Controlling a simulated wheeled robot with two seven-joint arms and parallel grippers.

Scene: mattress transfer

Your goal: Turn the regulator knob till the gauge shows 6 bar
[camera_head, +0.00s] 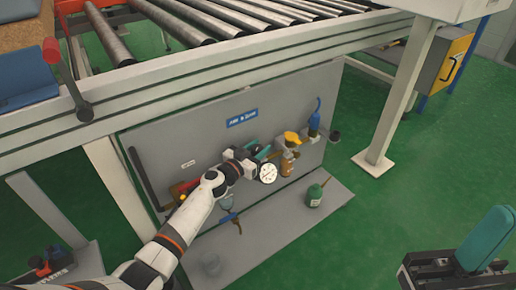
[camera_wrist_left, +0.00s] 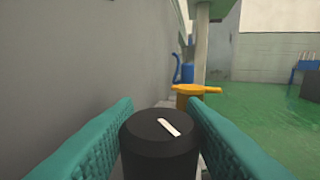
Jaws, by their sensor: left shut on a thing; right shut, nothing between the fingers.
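The regulator knob (camera_wrist_left: 158,145) is black and round with a white mark on top, which slants in the left wrist view. The teal fingers of my left gripper (camera_wrist_left: 162,118) are on either side of it and shut on it. In the head view my left gripper (camera_head: 262,154) is at the grey panel and hides most of the knob. The white round gauge (camera_head: 267,173) faces up just below the gripper; its needle is too small to read. My right gripper (camera_head: 487,243) is shut and empty at the lower right, away from the panel.
A yellow-handled valve (camera_head: 291,138) and a blue fitting (camera_head: 314,122) sit right of the gauge. A green bottle (camera_head: 314,195) stands on the grey lower shelf (camera_head: 270,240). A roller conveyor (camera_head: 220,25) runs above the panel.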

